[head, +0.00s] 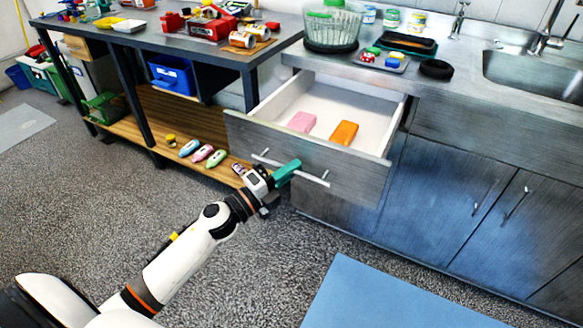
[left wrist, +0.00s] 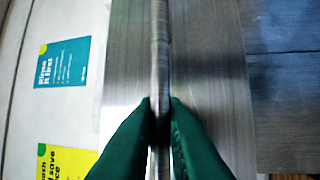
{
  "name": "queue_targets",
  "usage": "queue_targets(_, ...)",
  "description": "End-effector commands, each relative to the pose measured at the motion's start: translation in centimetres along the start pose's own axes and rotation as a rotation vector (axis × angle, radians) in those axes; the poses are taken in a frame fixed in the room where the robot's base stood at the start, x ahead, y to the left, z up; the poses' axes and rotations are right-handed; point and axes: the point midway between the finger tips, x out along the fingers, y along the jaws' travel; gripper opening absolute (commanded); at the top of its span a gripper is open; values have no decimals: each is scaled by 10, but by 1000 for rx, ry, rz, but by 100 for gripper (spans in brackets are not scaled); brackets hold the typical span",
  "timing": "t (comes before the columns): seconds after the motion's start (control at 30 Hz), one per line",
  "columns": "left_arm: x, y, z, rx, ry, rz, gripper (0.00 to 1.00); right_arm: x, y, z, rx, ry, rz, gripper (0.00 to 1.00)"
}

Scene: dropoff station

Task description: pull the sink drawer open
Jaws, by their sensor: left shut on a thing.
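The sink drawer (head: 340,175) is under the left part of the metal counter and stands open, its white inside showing. A pink block (head: 301,122) and an orange block (head: 344,133) lie in it. A bar handle (head: 313,177) runs across its grey front. My left gripper (head: 290,170), with green fingers, is at the handle's middle. In the left wrist view the two fingers (left wrist: 160,105) are shut on the handle bar (left wrist: 161,50), one on each side. My right gripper is in neither view.
Cupboard doors (head: 470,205) are right of the drawer. A workbench (head: 225,55) with tools and a wooden lower shelf (head: 180,125) stands to the left. A blue mat (head: 400,295) lies on the floor in front. The grey floor around my arm is clear.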

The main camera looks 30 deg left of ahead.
Motion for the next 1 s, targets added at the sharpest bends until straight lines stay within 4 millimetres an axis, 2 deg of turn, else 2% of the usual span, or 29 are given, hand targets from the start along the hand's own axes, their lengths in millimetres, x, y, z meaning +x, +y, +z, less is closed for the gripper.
queue_targets(0.23,0,2,-3,2,7,2,0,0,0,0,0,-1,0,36)
queue_targets(0.27,0,2,-3,2,7,2,14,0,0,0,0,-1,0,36)
queue_targets(0.3,0,1,-3,2,6,2,20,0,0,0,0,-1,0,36)
queue_targets(0.4,0,1,-2,1,5,1,32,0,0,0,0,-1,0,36)
queue_targets(0.67,-1,0,-1,0,2,0,32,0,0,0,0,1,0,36)
queue_targets(0.77,-7,-1,-1,-1,3,-2,32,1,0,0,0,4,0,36)
queue_targets(0.93,-36,-3,0,-2,4,-4,32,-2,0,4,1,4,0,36)
queue_targets(1.0,-52,-3,0,-2,4,-5,32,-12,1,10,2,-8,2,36)
